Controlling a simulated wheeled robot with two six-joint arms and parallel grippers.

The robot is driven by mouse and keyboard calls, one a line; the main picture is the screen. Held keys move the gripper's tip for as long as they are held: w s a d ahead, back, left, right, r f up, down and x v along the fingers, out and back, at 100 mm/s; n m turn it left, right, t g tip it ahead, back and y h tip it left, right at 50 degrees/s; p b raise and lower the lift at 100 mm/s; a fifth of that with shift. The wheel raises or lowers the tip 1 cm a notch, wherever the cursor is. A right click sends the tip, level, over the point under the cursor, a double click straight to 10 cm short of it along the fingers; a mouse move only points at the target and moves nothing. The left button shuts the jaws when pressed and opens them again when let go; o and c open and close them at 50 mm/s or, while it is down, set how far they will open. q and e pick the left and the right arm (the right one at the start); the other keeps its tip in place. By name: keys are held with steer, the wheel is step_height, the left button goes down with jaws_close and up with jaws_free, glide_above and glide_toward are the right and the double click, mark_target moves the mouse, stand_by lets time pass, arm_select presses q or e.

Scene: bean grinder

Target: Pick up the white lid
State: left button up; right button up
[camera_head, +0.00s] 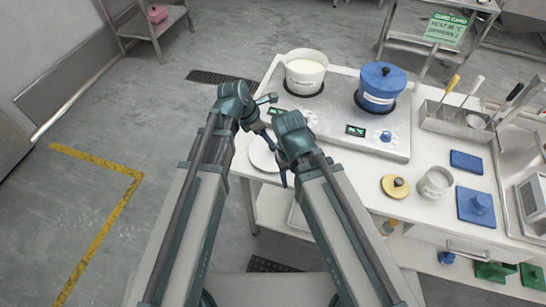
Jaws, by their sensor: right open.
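The white lid (261,156) looks like a flat round disc near the left edge of the white table. Its right part is hidden by my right gripper. My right gripper (282,178) is open and points down at the lid's right side; I cannot tell whether it touches the lid. My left gripper (267,118) is just behind the lid, close to the right one. Its fingers overlap other parts in the picture, so its opening is unclear.
A white pot (305,72) and a blue lidded pot (380,88) stand on the cooker (345,112) behind. A yellow lid (395,187), a white cup (434,182) and blue pads (466,161) are at the right. A utensil tray (455,120) stands behind them.

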arm_select(q)
steer(key=shift+x, duration=0.8)
arm_select(e)
steer(key=shift+f, duration=0.7)
arm_select(q)
steer(key=shift+b, duration=0.3)
steer(key=b+x, duration=0.4)
steer(key=shift+w+a+f, duration=0.25)
steer(key=shift+f, duration=0.1)
steer(key=shift+d+f+b, duration=0.2)
steer(key=shift+f+b, duration=0.15)
steer(key=shift+b, duration=0.15)
steer(key=shift+r, duration=0.1)
arm_select(e)
step_height(320, 180, down, 5)
steer(key=shift+r, duration=0.1)
arm_select(q)
jaws_close()
